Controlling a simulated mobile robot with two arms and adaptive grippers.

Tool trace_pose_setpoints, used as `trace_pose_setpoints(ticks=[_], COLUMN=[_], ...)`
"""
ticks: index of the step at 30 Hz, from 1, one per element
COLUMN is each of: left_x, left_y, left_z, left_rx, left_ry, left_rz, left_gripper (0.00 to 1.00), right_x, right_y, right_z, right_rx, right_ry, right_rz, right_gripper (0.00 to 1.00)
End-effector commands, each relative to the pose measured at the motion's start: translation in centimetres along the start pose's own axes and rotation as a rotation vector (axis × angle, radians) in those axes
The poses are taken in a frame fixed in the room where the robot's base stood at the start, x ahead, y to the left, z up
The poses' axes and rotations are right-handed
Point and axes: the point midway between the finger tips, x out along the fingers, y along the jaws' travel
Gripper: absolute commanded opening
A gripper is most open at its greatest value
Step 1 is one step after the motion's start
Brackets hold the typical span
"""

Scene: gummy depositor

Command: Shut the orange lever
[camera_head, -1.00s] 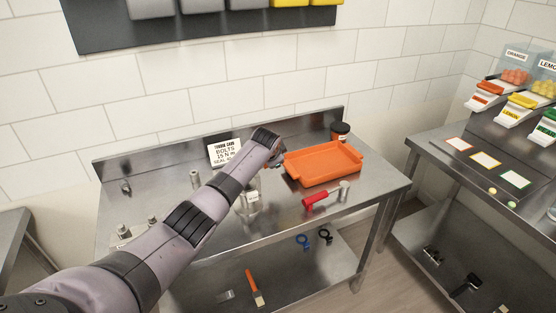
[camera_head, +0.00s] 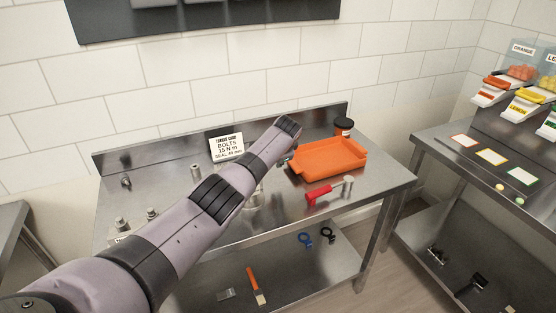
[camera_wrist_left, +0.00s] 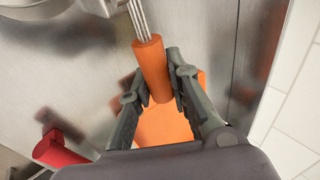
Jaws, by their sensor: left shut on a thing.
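In the left wrist view, an orange cylindrical grip (camera_wrist_left: 153,70) on a thin metal stem lies between my left gripper's fingers (camera_wrist_left: 150,82). It looks like the orange lever's handle. The fingers are shut on it, one on each side. In the head view, my forearm and wrist hide most of the lever and the left gripper; only a small dark part of the gripper (camera_head: 288,159) shows beside the orange tray (camera_head: 330,158). My right gripper is not in view.
A red handle (camera_head: 318,194) with a metal end lies in front of the tray. The side bench (camera_head: 425,140) holds labelled dispensers.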

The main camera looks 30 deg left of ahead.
Motion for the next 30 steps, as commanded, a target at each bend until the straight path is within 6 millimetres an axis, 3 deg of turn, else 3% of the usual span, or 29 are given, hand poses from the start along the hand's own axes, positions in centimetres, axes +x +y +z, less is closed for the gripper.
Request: trace_pose_setpoints(ticks=[2, 3, 12, 23, 30], left_x=[0.1, 0.1, 0.1, -0.1, -1.5], left_y=[0.2, 0.2, 0.1, 0.0, 0.0], left_z=[0.1, 0.1, 0.0, 0.0, 0.0], left_rx=[0.001, 0.001, 0.000, -0.001, -0.001], left_ry=[-0.002, -0.002, -0.001, 0.000, 0.001], left_rz=[0.003, 0.004, 0.002, 0.001, 0.000], left_gripper=[0.00, 0.19, 0.39, 0.39, 0.39], right_x=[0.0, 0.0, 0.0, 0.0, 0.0], right_y=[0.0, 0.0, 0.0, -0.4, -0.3], right_z=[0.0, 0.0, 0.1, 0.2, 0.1], right_rx=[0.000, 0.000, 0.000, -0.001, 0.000], right_ry=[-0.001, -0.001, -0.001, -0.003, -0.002], right_rz=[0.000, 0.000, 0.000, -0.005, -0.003], right_gripper=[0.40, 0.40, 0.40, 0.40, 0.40])
